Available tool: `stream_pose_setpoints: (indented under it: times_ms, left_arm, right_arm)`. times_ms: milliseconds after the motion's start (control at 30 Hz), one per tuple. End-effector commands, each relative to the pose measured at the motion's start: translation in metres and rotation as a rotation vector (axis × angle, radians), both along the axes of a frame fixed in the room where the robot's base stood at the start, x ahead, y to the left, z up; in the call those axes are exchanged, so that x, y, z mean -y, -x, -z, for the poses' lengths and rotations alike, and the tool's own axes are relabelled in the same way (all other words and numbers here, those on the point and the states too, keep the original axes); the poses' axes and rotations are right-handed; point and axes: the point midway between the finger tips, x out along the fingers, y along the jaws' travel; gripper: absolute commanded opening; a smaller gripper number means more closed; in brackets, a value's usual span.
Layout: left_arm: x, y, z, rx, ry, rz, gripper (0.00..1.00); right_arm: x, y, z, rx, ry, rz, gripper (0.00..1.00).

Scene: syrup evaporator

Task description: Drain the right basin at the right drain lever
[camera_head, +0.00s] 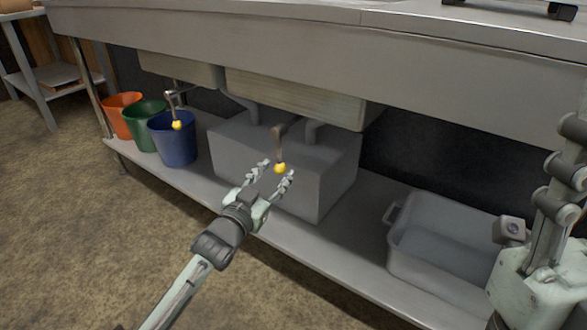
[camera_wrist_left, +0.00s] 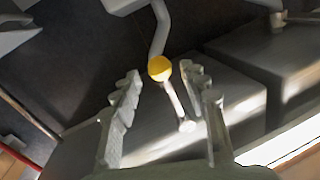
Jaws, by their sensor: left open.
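The right drain lever (camera_head: 278,145) hangs below the right basin (camera_head: 300,96) and ends in a yellow knob. My left gripper (camera_head: 276,172) is open, with a finger on either side of the knob in the head view. In the left wrist view the yellow knob (camera_wrist_left: 159,69) lies between the spread fingertips (camera_wrist_left: 161,74); contact does not show. The lever's shaft (camera_wrist_left: 177,103) runs away from the knob. My right gripper (camera_head: 560,160) is partly in view at the right edge, cut off, and its jaw opening is unclear. The basin's inside is hidden.
A second lever with a yellow knob (camera_head: 177,125) hangs at left, near blue (camera_head: 174,145), green (camera_head: 143,120) and orange (camera_head: 120,110) buckets. A large grey box (camera_head: 310,190) stands behind my left gripper. A grey tub (camera_head: 415,262) sits on the shelf (camera_head: 290,240) at right.

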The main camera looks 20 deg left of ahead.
Motion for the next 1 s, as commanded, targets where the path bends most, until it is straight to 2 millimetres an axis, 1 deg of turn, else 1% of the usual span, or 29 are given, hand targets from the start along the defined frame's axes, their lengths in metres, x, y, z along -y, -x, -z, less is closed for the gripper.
stream_pose_setpoints:
  times_ms: [300,400,567,833,1000]
  left_arm:
    - [0.007,-0.048,0.000,0.001,0.001,0.000,0.44]
    - [0.009,-0.061,0.000,0.001,0.002,0.000,0.44]
    - [0.011,-0.071,0.000,0.000,0.002,0.000,0.44]
    - [0.011,-0.072,0.000,-0.001,0.002,0.000,0.44]
    - [0.011,-0.072,0.000,-0.001,0.002,0.000,0.23]
  right_arm:
    - [-0.003,-0.003,0.001,0.028,0.023,0.000,0.40]
    - [-0.003,-0.004,0.000,0.036,0.030,0.000,0.40]
    - [-0.004,-0.004,-0.001,0.043,0.036,0.000,0.40]
    - [-0.004,-0.005,-0.002,0.042,0.037,0.000,0.40]
    - [-0.004,-0.005,-0.002,0.041,0.037,0.001,0.40]
